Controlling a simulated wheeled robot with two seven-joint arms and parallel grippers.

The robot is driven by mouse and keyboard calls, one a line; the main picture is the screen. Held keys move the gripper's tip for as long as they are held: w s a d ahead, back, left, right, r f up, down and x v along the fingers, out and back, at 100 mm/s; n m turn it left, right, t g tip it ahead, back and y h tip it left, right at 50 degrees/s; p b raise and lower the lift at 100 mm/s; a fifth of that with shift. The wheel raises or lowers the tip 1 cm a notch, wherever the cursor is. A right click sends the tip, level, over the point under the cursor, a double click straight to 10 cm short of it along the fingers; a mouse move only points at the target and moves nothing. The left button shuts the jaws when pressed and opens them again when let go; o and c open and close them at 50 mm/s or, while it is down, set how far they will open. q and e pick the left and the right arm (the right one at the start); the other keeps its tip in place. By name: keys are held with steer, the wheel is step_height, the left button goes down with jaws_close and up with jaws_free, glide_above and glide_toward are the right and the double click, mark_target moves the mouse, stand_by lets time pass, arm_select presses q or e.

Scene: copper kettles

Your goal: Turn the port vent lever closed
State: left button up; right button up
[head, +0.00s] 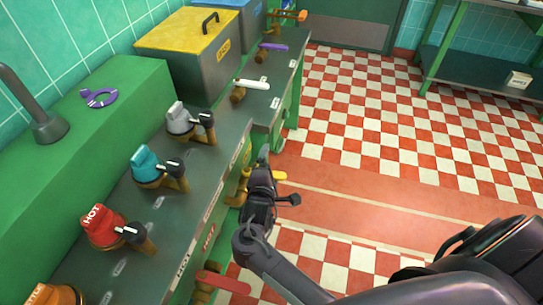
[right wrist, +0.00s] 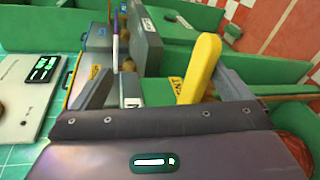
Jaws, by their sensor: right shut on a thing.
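A yellow lever (head: 279,175) sticks out from the front of the green counter. It shows larger in the right wrist view (right wrist: 200,66), standing up at a slant between the two fingers, beside a yellow label ending in "NT". My right gripper (head: 262,167) is at this lever and shut on it; in the right wrist view, its grey fingers (right wrist: 165,86) stand on either side. The head view hides most of the lever behind the gripper. My left gripper is not in view.
A red lever (head: 222,283) is nearer on the same front. White (head: 252,84), purple (head: 272,46) and orange (head: 288,15) levers lie farther along. Several knobs, including a red one (head: 98,226), stand on the counter.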

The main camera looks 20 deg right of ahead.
steer(key=shift+s+a+r+p, duration=0.4)
steer(key=shift+a+r+p, duration=0.05)
steer(key=shift+a+r, duration=0.4)
steer(key=shift+c, duration=0.2)
steer(key=shift+s+a+f+p, duration=0.1)
steer(key=shift+s+a+p, duration=0.35)
steer(key=shift+s+a, duration=0.15)
steer(key=shift+c, duration=1)
steer(key=shift+s+a, duration=0.2)
steer(key=shift+s, duration=0.1)
steer(key=c, duration=0.5)
steer(key=shift+s+a+p, duration=0.4)
steer(key=shift+s+a, duration=0.1)
steer(key=shift+s, duration=0.25)
steer(key=shift+c, duration=1.3)
steer(key=shift+s+a+f, duration=0.1)
steer(key=shift+s+f, duration=0.1)
steer(key=shift+f, duration=0.05)
steer(key=shift+s, duration=0.1)
